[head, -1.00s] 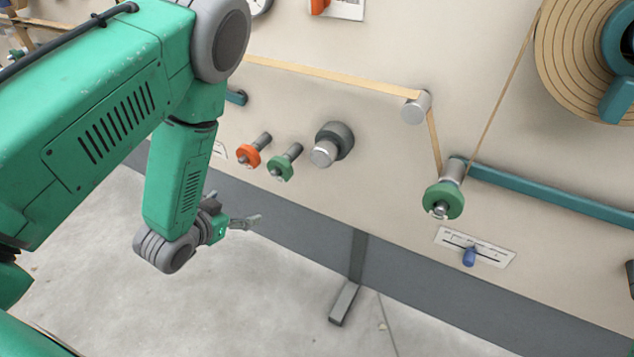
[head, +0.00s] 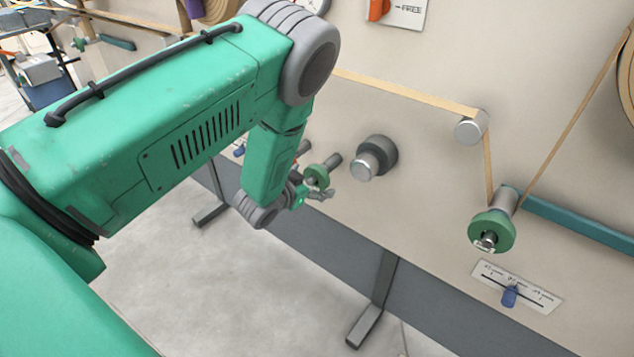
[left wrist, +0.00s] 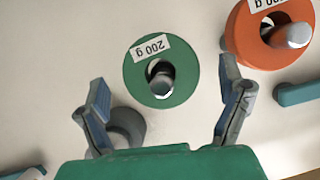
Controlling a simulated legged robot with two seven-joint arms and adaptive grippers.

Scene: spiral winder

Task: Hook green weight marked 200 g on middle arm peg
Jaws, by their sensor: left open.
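The green weight marked 200 g (left wrist: 135,72) hangs on a storage peg, its label upside down in the left wrist view. In the head view this green weight (head: 316,177) shows just beyond my left gripper (head: 314,190). My left gripper (left wrist: 163,72) is open and empty, its fingers on either side of the weight in the picture; I cannot tell whether they touch it. I cannot tell which arm is the middle one. My right gripper is not in view.
An orange weight (left wrist: 248,48) hangs beside the green one. A dark knob with a silver face (head: 367,163) sticks out to the right. A tan strip (head: 410,93) passes over a roller (head: 468,130). A blue slider (head: 510,296) is lower right.

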